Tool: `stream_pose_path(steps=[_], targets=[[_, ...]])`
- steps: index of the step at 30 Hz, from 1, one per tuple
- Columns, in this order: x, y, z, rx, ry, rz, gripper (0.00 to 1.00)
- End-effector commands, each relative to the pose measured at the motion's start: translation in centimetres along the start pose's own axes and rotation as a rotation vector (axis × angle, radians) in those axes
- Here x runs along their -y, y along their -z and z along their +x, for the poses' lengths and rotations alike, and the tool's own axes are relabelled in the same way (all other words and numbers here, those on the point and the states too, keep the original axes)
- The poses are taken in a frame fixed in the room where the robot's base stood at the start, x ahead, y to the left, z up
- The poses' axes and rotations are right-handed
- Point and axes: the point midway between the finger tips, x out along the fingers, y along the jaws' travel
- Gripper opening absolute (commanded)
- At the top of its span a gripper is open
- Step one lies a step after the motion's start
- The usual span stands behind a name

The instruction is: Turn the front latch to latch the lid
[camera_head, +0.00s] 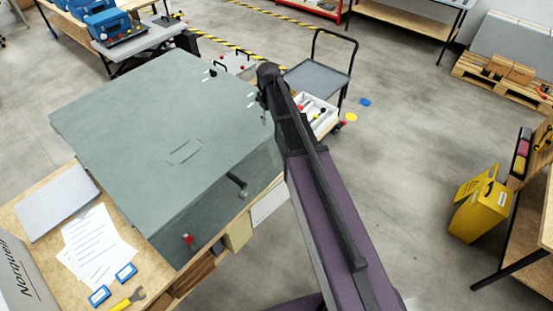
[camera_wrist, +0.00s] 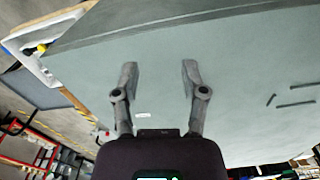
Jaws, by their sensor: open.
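The analyser is a large grey-green box whose flat lid (camera_head: 150,115) looks closed in the head view. A dark lever (camera_head: 237,180), which looks like the front latch, juts from the front edge of the box; I cannot tell how far it is turned. My gripper (camera_wrist: 158,68) is open and empty in the wrist view, its two fingers apart over the grey-green surface (camera_wrist: 240,80). In the head view my arm rises past the right side of the box, and the fingers cannot be made out. The latch cannot be made out in the wrist view.
A red knob (camera_head: 188,239) sits low on the front face. The wooden bench (camera_head: 40,205) holds papers (camera_head: 95,245), blue-and-white items and a yellow-handled tool (camera_head: 128,299). A cart (camera_head: 318,80) and a white parts tray (camera_head: 318,112) stand beyond. The floor at right is clear up to a yellow bin (camera_head: 480,208).

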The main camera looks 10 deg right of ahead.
Motion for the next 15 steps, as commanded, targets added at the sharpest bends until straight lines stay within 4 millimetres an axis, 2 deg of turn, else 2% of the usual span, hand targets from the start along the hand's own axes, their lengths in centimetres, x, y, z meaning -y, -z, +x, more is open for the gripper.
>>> stream_pose_path(steps=[1, 15], targets=[[0.2, -0.5, 0.9, 0.000, 0.000, 0.008, 0.56], [1.6, -3.5, 4.8, 0.000, 0.000, 0.080, 0.56]])
